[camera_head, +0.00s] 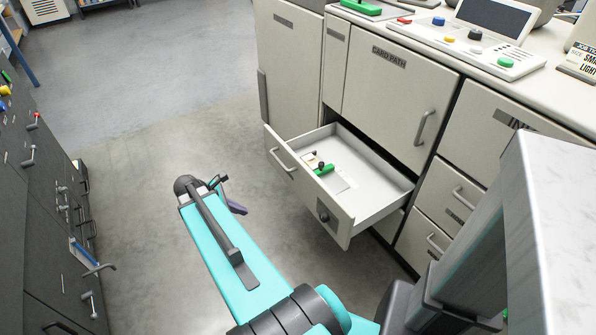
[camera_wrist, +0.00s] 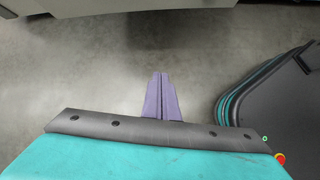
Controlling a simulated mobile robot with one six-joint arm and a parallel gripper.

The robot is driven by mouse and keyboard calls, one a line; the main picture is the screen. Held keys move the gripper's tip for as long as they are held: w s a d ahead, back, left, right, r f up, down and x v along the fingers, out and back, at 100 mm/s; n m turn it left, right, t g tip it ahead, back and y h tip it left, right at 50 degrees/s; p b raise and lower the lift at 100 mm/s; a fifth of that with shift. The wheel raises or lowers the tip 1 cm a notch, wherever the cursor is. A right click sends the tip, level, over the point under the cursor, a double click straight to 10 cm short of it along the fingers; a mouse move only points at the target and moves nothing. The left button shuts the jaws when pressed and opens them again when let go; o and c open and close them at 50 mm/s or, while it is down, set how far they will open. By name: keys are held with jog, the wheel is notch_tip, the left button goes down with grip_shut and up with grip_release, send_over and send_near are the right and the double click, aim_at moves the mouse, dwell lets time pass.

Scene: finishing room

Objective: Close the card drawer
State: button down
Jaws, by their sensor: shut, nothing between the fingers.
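The card drawer (camera_head: 338,218) is pulled out of the grey-white cabinet, below the door labelled CARD PATH (camera_head: 391,75). It has a bar handle (camera_head: 283,160) and a dark round fitting on its front. A green-handled item (camera_head: 324,169) and a pale flat piece lie inside it. My gripper (camera_head: 238,208) is in front of the drawer, to the left of its front panel and apart from it, partly hidden by my arm. In the wrist view its purple fingers (camera_wrist: 160,95) are together with nothing between them, over bare floor.
Closed drawers (camera_head: 437,204) stand to the right of the open one. A control panel (camera_head: 470,40) with coloured buttons is on the cabinet top. A dark cabinet (camera_head: 45,200) with several handles lines the left. The concrete floor (camera_head: 150,130) between is clear.

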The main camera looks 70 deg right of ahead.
jog(key=s+d+r+n+h, duration=0.1)
jog(key=s+d+r, duration=0.2)
jog(key=d+r, duration=0.2)
jog(key=s+d+r+n+g+b, duration=0.1)
jog(key=s+d+r, duration=0.2)
jog(key=d+r, duration=0.3)
jog(key=shift+d+r+h, duration=0.15)
jog(key=shift+d+h, duration=0.25)
jog(key=shift+d, duration=0.85)
jog(key=shift+d, duration=0.1)
send_near(305, 171)
notch_tip(305, 171, down, 4)
jog(key=s+d, duration=0.1)
jog(key=d, duration=0.1)
jog(key=shift+s+d, duration=0.5)
jog(key=shift+d, duration=0.2)
